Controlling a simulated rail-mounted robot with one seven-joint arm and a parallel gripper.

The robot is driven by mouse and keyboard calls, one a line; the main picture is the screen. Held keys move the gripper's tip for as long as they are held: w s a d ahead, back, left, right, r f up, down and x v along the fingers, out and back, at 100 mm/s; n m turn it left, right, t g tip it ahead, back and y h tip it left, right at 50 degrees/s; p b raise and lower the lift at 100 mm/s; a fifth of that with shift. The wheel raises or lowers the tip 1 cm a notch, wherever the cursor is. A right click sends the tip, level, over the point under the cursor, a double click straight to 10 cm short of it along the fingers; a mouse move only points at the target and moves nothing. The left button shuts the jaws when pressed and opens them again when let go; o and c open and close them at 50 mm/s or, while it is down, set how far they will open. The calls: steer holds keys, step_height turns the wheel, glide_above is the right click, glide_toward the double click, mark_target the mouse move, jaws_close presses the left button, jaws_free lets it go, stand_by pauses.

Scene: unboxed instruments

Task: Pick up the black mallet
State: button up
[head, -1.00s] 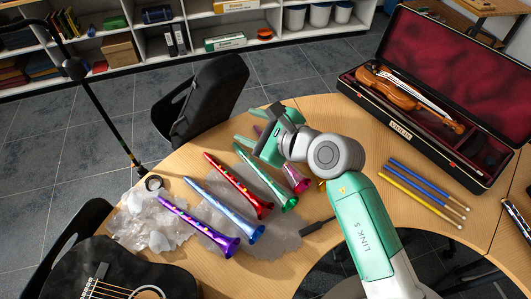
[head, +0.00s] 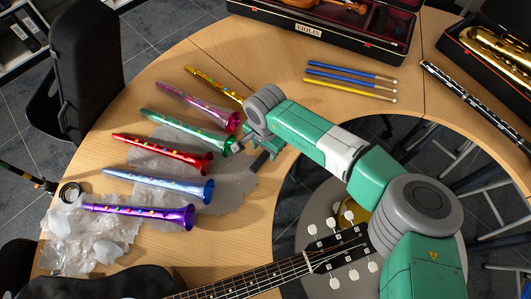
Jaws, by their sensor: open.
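The black mallet (head: 259,162) lies on the curved wooden table near the edge of the grey wrapping sheet. Only a short dark part of it shows, just below my gripper, and the rest is hidden. My gripper (head: 251,150) is open and points down over the table, close above or beside the mallet. I cannot tell whether they touch. The bell of the green horn (head: 185,128) is just left of my gripper.
Red (head: 165,150), blue (head: 160,184), purple (head: 140,214), magenta (head: 200,105) and yellow (head: 215,84) toy horns lie to the left. Drumsticks (head: 350,77) lie at the upper right. A guitar neck (head: 250,279) crosses the front. The table's inner cutout (head: 290,185) is close on the right.

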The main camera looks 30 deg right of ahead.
mark_target(264, 155)
step_height(264, 155, down, 4)
steer(key=shift+a+f+b, duration=0.1)
steer(key=shift+b, duration=0.45)
steer(key=shift+w, duration=0.1)
jaws_close()
steer(key=shift+r, duration=0.25)
